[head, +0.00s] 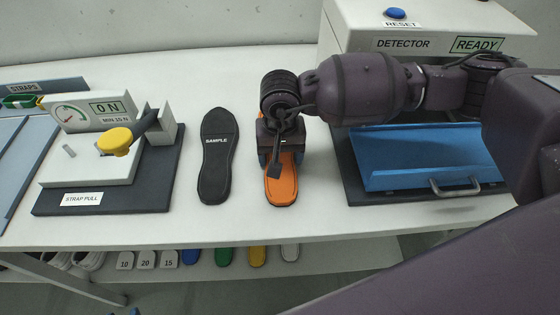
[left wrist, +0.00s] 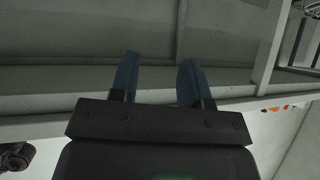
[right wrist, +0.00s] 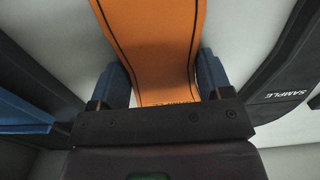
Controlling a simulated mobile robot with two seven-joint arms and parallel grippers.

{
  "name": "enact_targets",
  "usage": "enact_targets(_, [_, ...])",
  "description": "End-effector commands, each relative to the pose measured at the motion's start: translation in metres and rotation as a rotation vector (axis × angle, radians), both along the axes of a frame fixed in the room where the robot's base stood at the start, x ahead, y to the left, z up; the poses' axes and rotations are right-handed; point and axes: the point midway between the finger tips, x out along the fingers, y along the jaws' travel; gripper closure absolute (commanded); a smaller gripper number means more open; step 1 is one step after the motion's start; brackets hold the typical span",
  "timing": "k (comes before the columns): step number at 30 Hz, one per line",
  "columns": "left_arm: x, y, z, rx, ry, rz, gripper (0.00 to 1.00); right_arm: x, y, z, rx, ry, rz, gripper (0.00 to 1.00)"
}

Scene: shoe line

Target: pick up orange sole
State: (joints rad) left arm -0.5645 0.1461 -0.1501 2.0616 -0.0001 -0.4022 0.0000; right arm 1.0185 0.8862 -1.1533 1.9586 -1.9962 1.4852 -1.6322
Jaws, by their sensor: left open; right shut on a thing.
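The orange sole (head: 281,188) lies on the white table, right of the black sample sole, its far part hidden under my right gripper. My right gripper (head: 283,160) points down over it. In the right wrist view the blue fingers of the right gripper (right wrist: 165,85) stand at both sides of the orange sole (right wrist: 155,35), shut on its edges. Whether the sole is lifted off the table I cannot tell. My left gripper (left wrist: 158,80) shows only in the left wrist view, open with nothing between its fingers.
The black sample sole (head: 216,160) lies close to the left. The strap pull device (head: 90,170) stands further left. The detector (head: 420,50) with its READY display and a blue tray (head: 420,160) is at the right. Coloured soles (head: 224,256) sit on a shelf below.

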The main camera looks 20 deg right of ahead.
Motion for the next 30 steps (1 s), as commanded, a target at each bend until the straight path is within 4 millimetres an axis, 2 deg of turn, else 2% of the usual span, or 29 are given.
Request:
enact_targets(7, [-0.007,0.001,-0.005,0.000,0.016,0.004,0.57,0.000,0.000,0.002,0.001,-0.001,0.000,0.58])
enact_targets(11, [-0.007,0.001,-0.003,0.000,0.014,0.004,0.57,0.001,0.000,0.013,0.001,-0.004,0.001,0.58])
enact_targets(17, [-0.003,0.001,0.003,0.001,0.002,0.003,0.57,0.002,0.000,0.052,0.001,-0.009,0.002,0.58])
enact_targets(24, [-0.001,0.001,0.008,0.001,-0.007,0.003,0.57,0.001,0.000,0.115,0.002,-0.009,0.000,0.58])
enact_targets(30, [-0.001,0.002,0.010,0.001,-0.009,0.003,0.57,0.001,0.000,0.160,0.000,-0.007,0.001,0.58])
